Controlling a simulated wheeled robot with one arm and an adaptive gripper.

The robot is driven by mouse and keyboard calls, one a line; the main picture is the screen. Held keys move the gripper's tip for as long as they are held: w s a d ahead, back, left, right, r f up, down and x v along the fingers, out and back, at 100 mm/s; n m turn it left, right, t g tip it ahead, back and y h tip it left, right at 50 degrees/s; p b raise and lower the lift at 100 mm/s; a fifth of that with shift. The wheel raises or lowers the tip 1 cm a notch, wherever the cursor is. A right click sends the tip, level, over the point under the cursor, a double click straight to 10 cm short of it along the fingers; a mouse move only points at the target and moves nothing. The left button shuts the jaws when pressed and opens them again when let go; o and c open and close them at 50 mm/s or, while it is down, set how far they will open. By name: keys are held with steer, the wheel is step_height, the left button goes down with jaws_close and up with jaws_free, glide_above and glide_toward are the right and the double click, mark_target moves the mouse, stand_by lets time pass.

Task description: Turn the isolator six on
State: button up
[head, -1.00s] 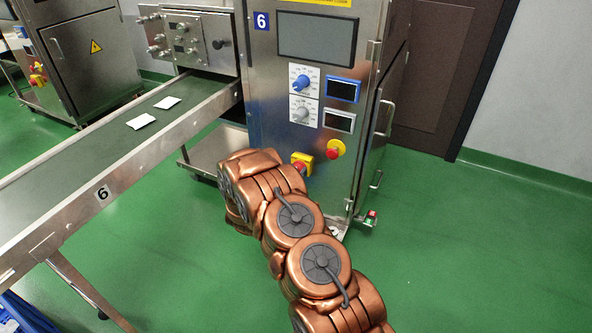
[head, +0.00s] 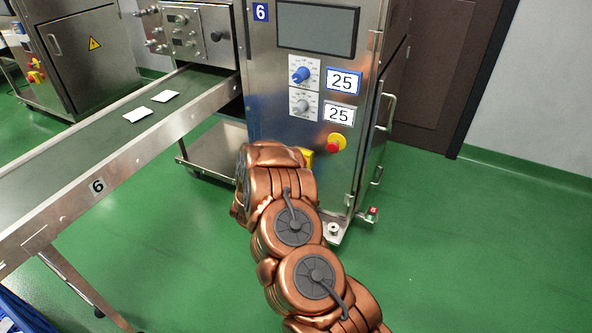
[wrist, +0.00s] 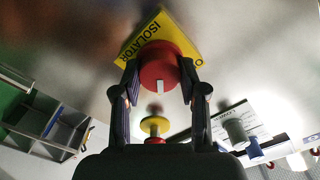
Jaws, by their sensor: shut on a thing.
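The isolator is a red rotary knob (wrist: 157,62) on a yellow plate (wrist: 148,28) lettered ISOLATOR, seen upside down in the wrist view. The knob has a white mark on its near side, and an "O" shows at the plate's right corner. My gripper (wrist: 159,80) is shut on the knob, one finger on each side. In the head view my arm hides the knob, and only a yellow edge (head: 307,157) of the plate shows.
A red emergency stop button on yellow (head: 337,143) sits right of and above the isolator. A blue dial (head: 300,74) and a grey dial (head: 301,106) are above. The conveyor (head: 75,150) with two white teabag packets runs at the left. Green floor is clear at the right.

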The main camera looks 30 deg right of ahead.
steer(key=shift+m, duration=0.4)
steer(key=o, duration=1.1)
steer(key=shift+o, duration=0.2)
steer(key=v, duration=1.2)
